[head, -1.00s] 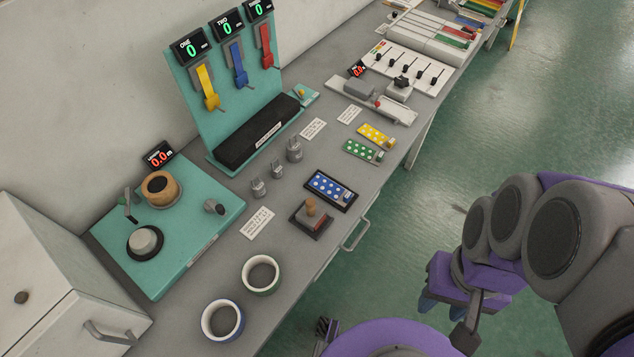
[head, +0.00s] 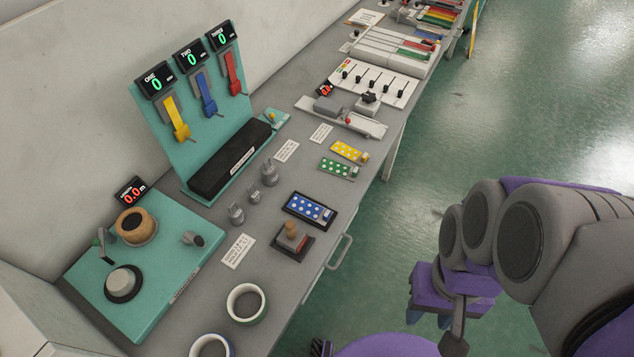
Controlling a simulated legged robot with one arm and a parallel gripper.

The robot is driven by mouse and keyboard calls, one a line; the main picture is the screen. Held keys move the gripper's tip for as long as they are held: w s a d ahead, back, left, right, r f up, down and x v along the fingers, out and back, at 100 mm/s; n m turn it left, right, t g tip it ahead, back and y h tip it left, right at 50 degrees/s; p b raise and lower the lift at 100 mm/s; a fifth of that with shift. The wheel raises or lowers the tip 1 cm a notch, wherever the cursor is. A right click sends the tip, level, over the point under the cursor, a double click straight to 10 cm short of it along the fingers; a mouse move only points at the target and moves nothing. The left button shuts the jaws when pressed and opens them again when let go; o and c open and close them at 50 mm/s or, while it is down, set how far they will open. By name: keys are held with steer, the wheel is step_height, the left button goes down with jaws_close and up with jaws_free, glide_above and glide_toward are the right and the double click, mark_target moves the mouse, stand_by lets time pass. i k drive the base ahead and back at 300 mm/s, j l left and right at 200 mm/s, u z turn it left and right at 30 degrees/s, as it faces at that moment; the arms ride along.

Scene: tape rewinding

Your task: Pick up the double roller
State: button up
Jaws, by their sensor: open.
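I cannot tell for sure which thing is the double roller. A teal board (head: 150,315) at the left of the bench carries a brown roll (head: 132,225), a grey round knob (head: 122,281), a dark crank (head: 104,248) and a small grey cylindrical piece (head: 194,239). Two ring-shaped rolls, one green-edged (head: 237,312) and one blue-edged (head: 193,350), lie near the bench's front edge; the blue-edged one is cut off by the frame. My gripper (head: 429,318) hangs at the lower right, past the bench edge, empty, with its blue fingertips apart and partly hidden.
A teal stand (head: 155,122) with three coloured levers is at the back. Grey weights (head: 269,173), a blue dotted block (head: 309,209) and a wooden-handled stamp (head: 291,240) stand mid-bench. A drawer handle (head: 340,252) sticks out in front. The floor (head: 520,120) at the right is clear.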

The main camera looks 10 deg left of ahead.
mark_target(291, 236)
steer(key=k+u, duration=0.15)
steer(key=u, duration=1)
